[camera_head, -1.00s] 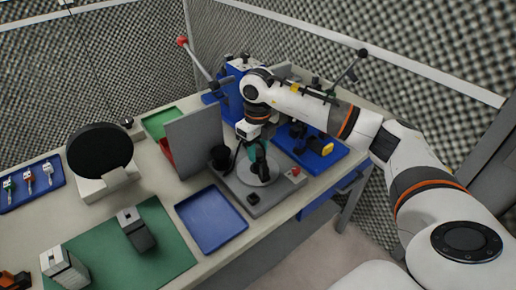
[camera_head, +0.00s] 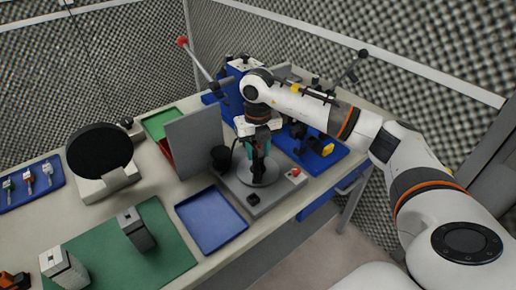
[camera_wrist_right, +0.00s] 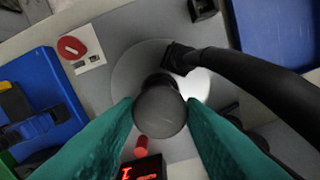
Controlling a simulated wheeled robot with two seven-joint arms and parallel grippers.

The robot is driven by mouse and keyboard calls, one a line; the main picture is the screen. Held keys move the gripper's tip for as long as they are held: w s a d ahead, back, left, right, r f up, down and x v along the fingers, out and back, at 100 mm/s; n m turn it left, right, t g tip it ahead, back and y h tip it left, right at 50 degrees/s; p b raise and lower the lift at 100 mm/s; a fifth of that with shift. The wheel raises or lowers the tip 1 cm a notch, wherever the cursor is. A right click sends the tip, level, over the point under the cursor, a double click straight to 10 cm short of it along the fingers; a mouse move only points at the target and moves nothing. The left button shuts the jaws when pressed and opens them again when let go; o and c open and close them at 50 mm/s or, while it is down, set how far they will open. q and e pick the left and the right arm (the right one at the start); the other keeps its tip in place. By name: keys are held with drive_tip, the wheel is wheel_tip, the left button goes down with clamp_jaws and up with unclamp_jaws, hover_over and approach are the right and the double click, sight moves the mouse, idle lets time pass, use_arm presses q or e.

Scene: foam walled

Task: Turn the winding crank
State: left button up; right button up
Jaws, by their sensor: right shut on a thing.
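A grey station plate (camera_head: 268,201) on the bench carries a pale round disc (camera_head: 248,177) with a dark upright part (camera_head: 259,170) over it. My right gripper (camera_head: 257,158) points down over the disc from above. In the right wrist view its teal fingers (camera_wrist_right: 160,112) are shut on a dark round knob (camera_wrist_right: 160,110), one on each side. The knob seems to be the crank's handle; the rest of the crank below is hidden. A thick black arm (camera_wrist_right: 235,75) reaches over the disc (camera_wrist_right: 130,75) beside the knob. My left gripper is not in view.
A red button (camera_head: 295,173) and a small black block (camera_head: 253,198) are on the plate. A blue tray (camera_head: 211,219) lies in front. A blue fixture (camera_head: 318,150) stands close at right.

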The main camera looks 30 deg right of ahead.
drive_tip(key=shift+w+r+m, duration=0.1)
drive_tip(key=shift+r+m, duration=0.05)
drive_tip(key=shift+m, duration=2.75)
drive_tip(key=shift+m+p, duration=0.5)
drive_tip(key=shift+m, duration=2.4)
drive_tip(key=shift+m+p, duration=0.6)
drive_tip(key=shift+m, duration=2)
drive_tip(key=shift+r+m+p, duration=0.1)
drive_tip(key=shift+m+p, duration=0.75)
drive_tip(key=shift+m, duration=1.75)
drive_tip(key=shift+m+p, duration=0.55)
drive_tip(key=shift+m, duration=0.15)
drive_tip(key=shift+r+m+p, duration=0.1)
drive_tip(key=shift+m+p, duration=0.6)
drive_tip(key=shift+p, duration=0.3)
drive_tip(key=m+p, duration=0.5)
drive_tip(key=p, duration=0.6)
drive_tip(key=shift+p, duration=0.35)
drive_tip(key=shift+m+p, duration=0.7)
drive_tip(key=shift+p, duration=0.5)
drive_tip(key=shift+f, duration=0.2)
